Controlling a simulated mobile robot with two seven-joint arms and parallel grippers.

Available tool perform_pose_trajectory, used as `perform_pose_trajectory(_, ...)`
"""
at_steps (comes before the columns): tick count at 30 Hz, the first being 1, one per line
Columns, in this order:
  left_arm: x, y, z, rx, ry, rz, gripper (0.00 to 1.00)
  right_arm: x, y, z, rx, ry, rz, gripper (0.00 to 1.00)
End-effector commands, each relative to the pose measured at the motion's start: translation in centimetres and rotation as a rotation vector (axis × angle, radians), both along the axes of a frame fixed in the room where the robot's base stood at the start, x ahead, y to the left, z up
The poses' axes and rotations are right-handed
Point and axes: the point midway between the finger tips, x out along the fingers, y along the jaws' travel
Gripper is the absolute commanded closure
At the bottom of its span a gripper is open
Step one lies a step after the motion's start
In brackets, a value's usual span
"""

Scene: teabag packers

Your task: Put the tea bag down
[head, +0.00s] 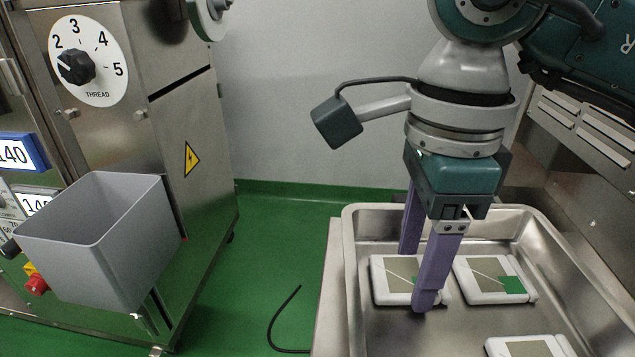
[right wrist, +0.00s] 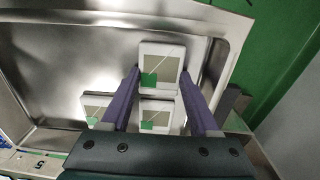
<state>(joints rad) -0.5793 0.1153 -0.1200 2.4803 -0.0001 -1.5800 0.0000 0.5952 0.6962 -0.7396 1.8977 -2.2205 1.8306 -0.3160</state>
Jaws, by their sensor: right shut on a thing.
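My right gripper (head: 418,278) points down over the steel tray (head: 352,225). Its two purple fingers are shut on a flat white tea bag (head: 385,285) with a beige panel. The near finger hides part of this bag. In the right wrist view the held tea bag (right wrist: 165,52) sits between the fingertips. The bag is low, at or just above the tray floor; I cannot tell if it touches. A second tea bag (head: 485,278) with a green corner lies in the tray just to the right. A third (head: 527,347) lies nearer, cut by the frame edge. My left gripper is not in view.
A grey open bin (head: 95,245) is mounted on a steel machine (head: 190,110) with a thread dial (head: 90,60) at left. The tray's raised rim surrounds the bags. Green floor (head: 270,240) lies between machine and tray.

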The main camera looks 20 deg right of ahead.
Motion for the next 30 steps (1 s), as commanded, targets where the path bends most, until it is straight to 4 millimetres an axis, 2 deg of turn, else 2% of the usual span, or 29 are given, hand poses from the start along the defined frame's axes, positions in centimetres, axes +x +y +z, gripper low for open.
perform_pose_trajectory(6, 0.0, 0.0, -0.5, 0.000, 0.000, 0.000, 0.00, 0.0, 0.0, -0.4, 0.000, 0.000, 0.000, 0.89)
perform_pose_trajectory(7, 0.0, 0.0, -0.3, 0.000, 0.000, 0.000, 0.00, 0.0, 0.0, -0.3, 0.001, 0.000, 0.000, 0.35)
perform_pose_trajectory(14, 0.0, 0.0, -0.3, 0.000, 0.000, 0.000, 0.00, 0.0, 0.0, -0.2, 0.000, 0.000, 0.000, 0.09)
perform_pose_trajectory(23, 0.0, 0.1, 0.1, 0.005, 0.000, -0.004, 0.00, 0.0, 0.0, 0.1, 0.001, 0.000, 0.000, 0.09)
perform_pose_trajectory(26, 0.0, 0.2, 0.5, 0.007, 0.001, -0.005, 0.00, 0.1, 0.0, 1.3, 0.000, -0.004, 0.000, 0.09)
perform_pose_trajectory(30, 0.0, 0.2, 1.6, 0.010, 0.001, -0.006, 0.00, 0.1, 0.0, 4.3, 0.001, -0.006, 0.000, 0.09)
